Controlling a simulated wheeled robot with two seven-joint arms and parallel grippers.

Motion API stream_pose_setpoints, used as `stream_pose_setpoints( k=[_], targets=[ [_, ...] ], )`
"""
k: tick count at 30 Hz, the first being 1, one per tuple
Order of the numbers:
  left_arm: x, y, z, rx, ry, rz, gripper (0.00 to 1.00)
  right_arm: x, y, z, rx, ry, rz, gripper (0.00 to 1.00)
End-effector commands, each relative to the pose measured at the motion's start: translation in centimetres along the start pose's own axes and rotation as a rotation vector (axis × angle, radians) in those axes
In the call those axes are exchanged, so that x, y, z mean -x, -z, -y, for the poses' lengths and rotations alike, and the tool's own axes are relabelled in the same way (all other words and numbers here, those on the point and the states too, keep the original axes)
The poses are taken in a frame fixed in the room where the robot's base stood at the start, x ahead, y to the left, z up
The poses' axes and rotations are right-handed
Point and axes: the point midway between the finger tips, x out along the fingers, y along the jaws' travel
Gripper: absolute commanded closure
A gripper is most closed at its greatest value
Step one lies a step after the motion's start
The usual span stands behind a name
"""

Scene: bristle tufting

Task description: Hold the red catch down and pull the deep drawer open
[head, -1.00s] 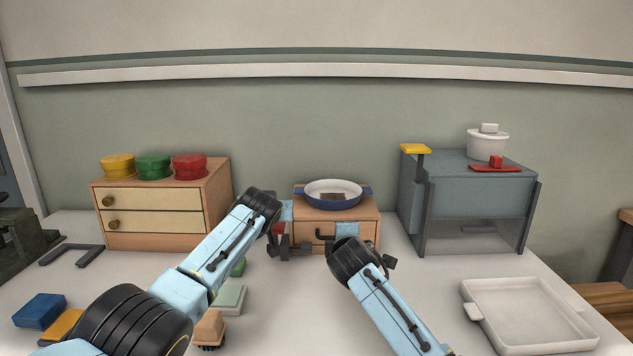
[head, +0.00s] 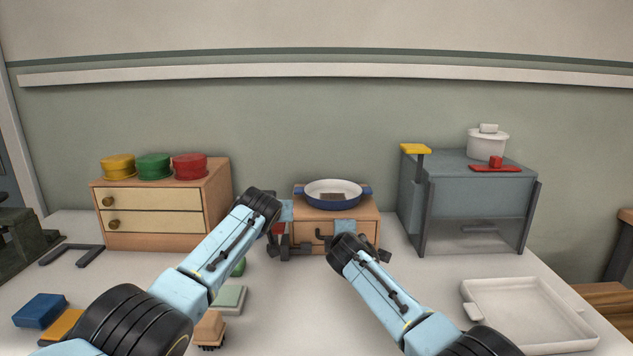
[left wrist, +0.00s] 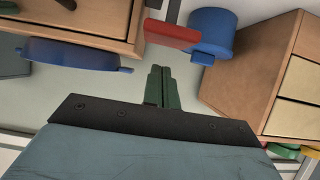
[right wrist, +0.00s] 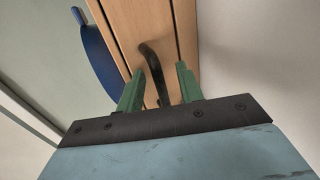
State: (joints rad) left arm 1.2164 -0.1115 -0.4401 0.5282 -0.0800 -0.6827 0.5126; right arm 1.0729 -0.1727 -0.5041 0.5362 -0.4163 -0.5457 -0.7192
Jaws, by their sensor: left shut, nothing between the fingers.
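The small wooden cabinet (head: 370,213) stands mid-table with a drawer front and a dark bent handle (head: 322,238). The red catch (head: 277,229) is at its left side, mostly hidden by my left arm; the left wrist view shows it as a red bar (left wrist: 171,35) beside a blue cylinder (left wrist: 212,32). My left gripper (left wrist: 160,72) is shut and empty, close to the red bar with a visible gap in the picture; contact is unclear. My right gripper (right wrist: 158,85) is open, its green fingers on either side of the handle (right wrist: 154,72) at the drawer front.
A blue pan (head: 333,195) sits on the cabinet. A two-drawer chest (head: 152,223) with coloured tubs stands left. A grey cabinet (head: 465,200) with a white pot (head: 487,145) stands right. A white tray (head: 530,312) lies front right. Several blocks lie front left.

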Motion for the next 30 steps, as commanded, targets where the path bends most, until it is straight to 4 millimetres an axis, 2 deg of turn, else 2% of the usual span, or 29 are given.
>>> stream_pose_setpoints(
  k=[8,18,30],
  targets=[
    [-0.1,-0.1,0.0,0.0,0.0,0.0,1.0,0.0,0.0,0.0,0.0,0.0,0.0,0.64],
    [-0.7,-1.3,0.0,0.0,0.0,0.0,1.0,0.0,0.0,0.0,0.001,0.0,0.0,0.64],
    [-0.8,-1.5,0.0,0.0,0.0,0.001,1.0,0.0,0.0,0.0,0.001,0.0,0.0,0.64]
  ],
)
